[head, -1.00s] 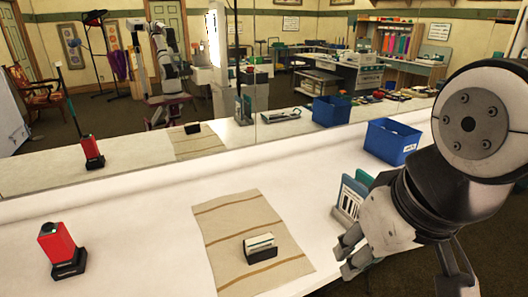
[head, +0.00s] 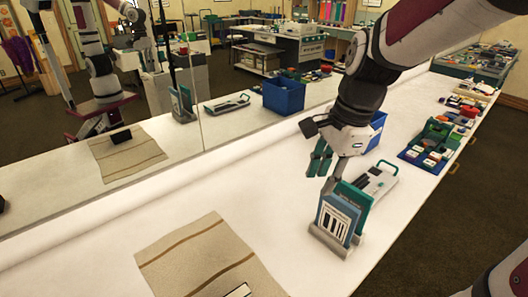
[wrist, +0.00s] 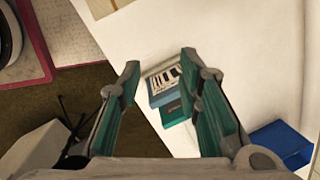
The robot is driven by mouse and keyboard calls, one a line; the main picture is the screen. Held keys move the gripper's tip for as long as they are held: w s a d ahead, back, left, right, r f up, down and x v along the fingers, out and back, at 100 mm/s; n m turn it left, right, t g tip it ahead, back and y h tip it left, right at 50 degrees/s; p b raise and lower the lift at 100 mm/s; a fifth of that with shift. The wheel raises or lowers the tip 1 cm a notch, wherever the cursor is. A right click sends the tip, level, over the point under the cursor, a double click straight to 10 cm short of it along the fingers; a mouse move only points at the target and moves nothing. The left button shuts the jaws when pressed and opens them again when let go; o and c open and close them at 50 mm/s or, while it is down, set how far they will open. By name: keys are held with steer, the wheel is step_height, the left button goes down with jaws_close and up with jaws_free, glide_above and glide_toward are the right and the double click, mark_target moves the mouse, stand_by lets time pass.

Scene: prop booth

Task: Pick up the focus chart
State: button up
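The focus chart (head: 335,222), a card with black and white bars, stands upright in a grey holder (head: 327,241) on the white counter. A green card or folder (head: 352,200) stands just behind it. My gripper (head: 320,168) is above and behind the holder, with its fingers pointing down and apart from the cards. In the wrist view, the open fingers (wrist: 160,65) frame the barred chart (wrist: 165,76) beyond the fingertips, with the blue and green cards beside it. Nothing is between the fingers.
A white and teal device (head: 376,183) lies behind the holder. A blue bin (head: 376,132) is partly hidden behind my gripper. A blue tray (head: 410,158) with small items is at right. A striped cloth (head: 205,255) lies front left. A mirror runs along the back; bare counter lies between.

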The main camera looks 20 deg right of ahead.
steer(key=w+d+f+m, duration=0.1)
steer(key=d+f+m, duration=0.1)
steer(key=d+m, duration=0.1)
steer(key=w+d+f+m+g+h, duration=0.1)
steer(key=d+f+m, duration=0.1)
steer(key=m, duration=0.3)
steer(key=w+d+f+m, duration=0.2)
steer(key=d+m, duration=0.2)
steer(key=shift+d+f+m+g+p, duration=0.15)
steer(key=shift+f+m+g+p, duration=0.2)
steer(key=shift+m+g, duration=0.05)
steer(key=b, duration=0.2)
glide_above(336, 215)
step_height(336, 215, down, 8)
steer(key=shift+w+r, duration=0.1)
steer(key=shift+d+f, duration=0.2)
steer(key=shift+f, duration=2.75)
steer(key=shift+f+b, duration=0.25)
steer(key=shift+b, duration=0.05)
jaws_close()
